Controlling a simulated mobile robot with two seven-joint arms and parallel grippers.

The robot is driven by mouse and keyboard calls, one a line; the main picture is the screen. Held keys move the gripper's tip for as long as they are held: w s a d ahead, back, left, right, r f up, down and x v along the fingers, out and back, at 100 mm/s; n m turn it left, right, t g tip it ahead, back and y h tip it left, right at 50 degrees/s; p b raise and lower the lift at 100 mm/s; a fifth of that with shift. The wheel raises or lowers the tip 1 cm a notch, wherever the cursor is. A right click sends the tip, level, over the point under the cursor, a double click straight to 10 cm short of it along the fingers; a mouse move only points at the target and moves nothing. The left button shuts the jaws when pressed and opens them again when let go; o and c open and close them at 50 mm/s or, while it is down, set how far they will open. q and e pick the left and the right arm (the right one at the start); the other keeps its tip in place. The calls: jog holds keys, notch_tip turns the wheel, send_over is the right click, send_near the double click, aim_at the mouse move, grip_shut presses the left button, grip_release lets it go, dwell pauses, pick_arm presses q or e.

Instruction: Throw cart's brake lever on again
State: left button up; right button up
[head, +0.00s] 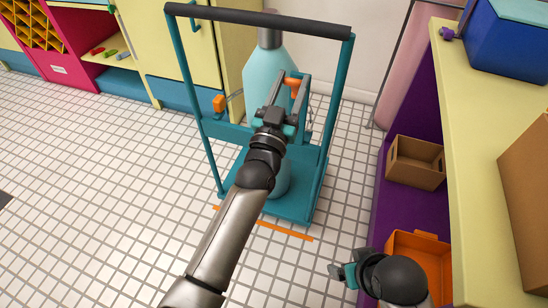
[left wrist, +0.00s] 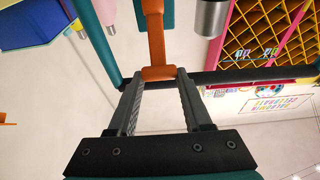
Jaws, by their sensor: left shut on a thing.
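The teal cart (head: 332,110) stands on the tiled floor with a black handle bar (head: 255,17) on top. It carries a pale teal gas cylinder (head: 262,72). The orange brake lever (head: 293,87) is on the cart's near side, partly hidden by my gripper. My left gripper (head: 289,86) is shut on the lever's end. In the left wrist view the lever's orange crosspiece (left wrist: 158,74) sits between the two grey fingers (left wrist: 158,82), and its stem runs away from me. My right gripper (head: 343,272) is low at the right, away from the cart; its finger gap is unclear.
An orange block (head: 219,103) sits on the cart's left side. Orange floor marks (head: 285,231) lie in front of the cart. A yellow-topped counter (head: 468,140) at the right has a cardboard box (head: 415,163) and an orange crate (head: 425,240) on its purple shelf. The floor at left is clear.

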pick_arm(q)
jog(key=shift+r, duration=0.2)
jog(key=shift+x, duration=0.85)
jog(key=shift+r, duration=0.1)
jog(key=shift+w, duration=0.1)
jog(key=shift+x, duration=0.85)
jog(key=shift+d, duration=0.1)
jog(key=o, duration=1.2)
